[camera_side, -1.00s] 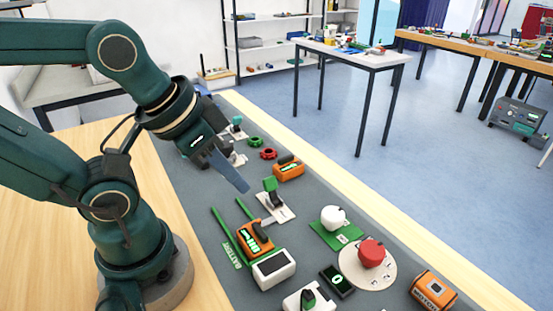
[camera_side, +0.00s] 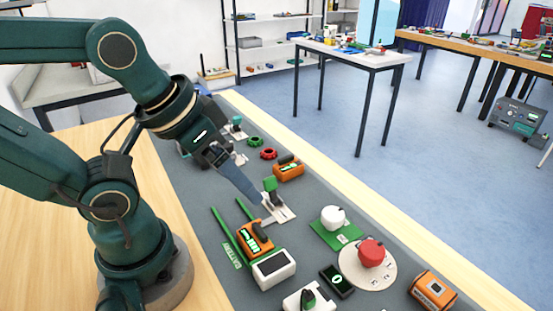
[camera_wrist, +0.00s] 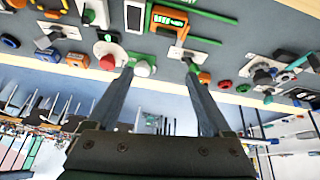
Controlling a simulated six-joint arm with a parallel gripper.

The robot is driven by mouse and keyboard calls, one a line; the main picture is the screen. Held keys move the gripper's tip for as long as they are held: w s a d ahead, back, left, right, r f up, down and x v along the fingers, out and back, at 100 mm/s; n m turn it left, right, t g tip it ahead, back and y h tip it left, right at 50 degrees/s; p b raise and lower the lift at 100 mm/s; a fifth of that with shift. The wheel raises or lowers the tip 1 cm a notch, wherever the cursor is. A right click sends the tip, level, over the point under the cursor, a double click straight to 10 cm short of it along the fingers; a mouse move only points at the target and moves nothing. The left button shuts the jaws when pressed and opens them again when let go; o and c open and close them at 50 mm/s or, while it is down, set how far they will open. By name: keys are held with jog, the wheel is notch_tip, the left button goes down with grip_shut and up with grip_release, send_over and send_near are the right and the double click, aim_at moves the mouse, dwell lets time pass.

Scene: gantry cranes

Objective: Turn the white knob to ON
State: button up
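The white knob (camera_side: 333,215) stands on a green plate (camera_side: 346,237) toward the mat's right side in the side view. In the wrist view the white knob (camera_wrist: 144,69) shows just right of the left fingertip. My gripper (camera_side: 257,197) is above the mat, left of the white knob and apart from it, by a small green-handled lever. In the wrist view my gripper (camera_wrist: 160,69) is open, with its two fingers spread and nothing between them. The knob's ON marking is too small to read.
A red knob (camera_side: 371,253) on a round white plate is close beside the white knob. The green-handled lever (camera_side: 271,187) is near my fingertips. An orange device (camera_side: 254,238), a white box (camera_side: 274,269) and an orange box (camera_side: 434,291) also stand on the grey mat.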

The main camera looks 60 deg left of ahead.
jog(key=w+r+n, duration=0.4)
jog(key=n, duration=0.2)
jog(key=n+g, duration=0.6)
jog(key=n, duration=0.2)
send_over(332, 211)
notch_tip(332, 211, down, 12)
jog(key=shift+r, duration=0.1)
jog(key=shift+f, duration=2.5)
jog(key=shift+c, duration=0.3)
grip_shut()
jog(key=shift+m, duration=0.3)
